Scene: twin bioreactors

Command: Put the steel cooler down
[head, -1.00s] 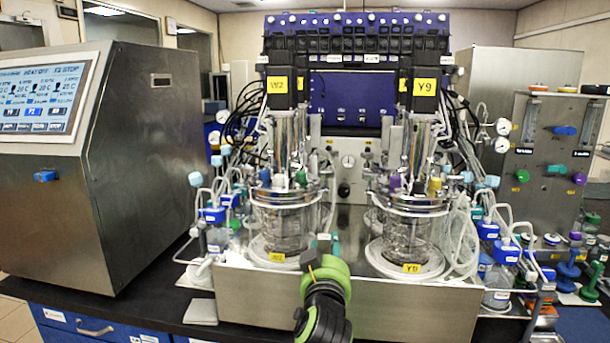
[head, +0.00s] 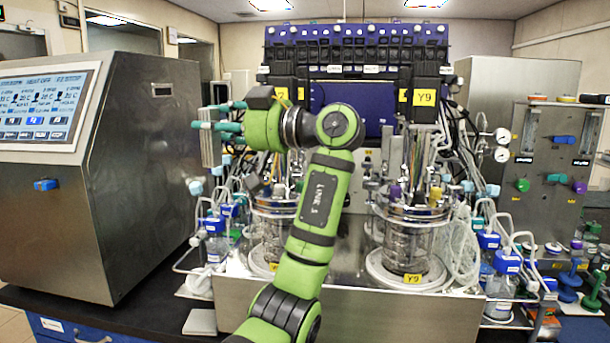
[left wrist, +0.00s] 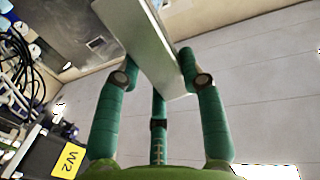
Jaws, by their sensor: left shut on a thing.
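My left gripper (head: 214,120) is raised in front of the left vessel's upper part, its green fingers pointing left. It is shut on the steel cooler (head: 207,148), a pale grey metal piece, upright and partly hidden behind the fingers in the head view. In the left wrist view the cooler (left wrist: 150,42) is a flat, slanted slab between the green fingers, and its upper end is cut off by the frame. It is held in the air, apart from any surface that I can see. My right gripper is not in view.
A steel cabinet with a touchscreen (head: 140,170) stands on the left. Two glass vessels, the right one (head: 408,255) labelled Y9, stand on a steel base (head: 400,315) with tubes and bottles around.

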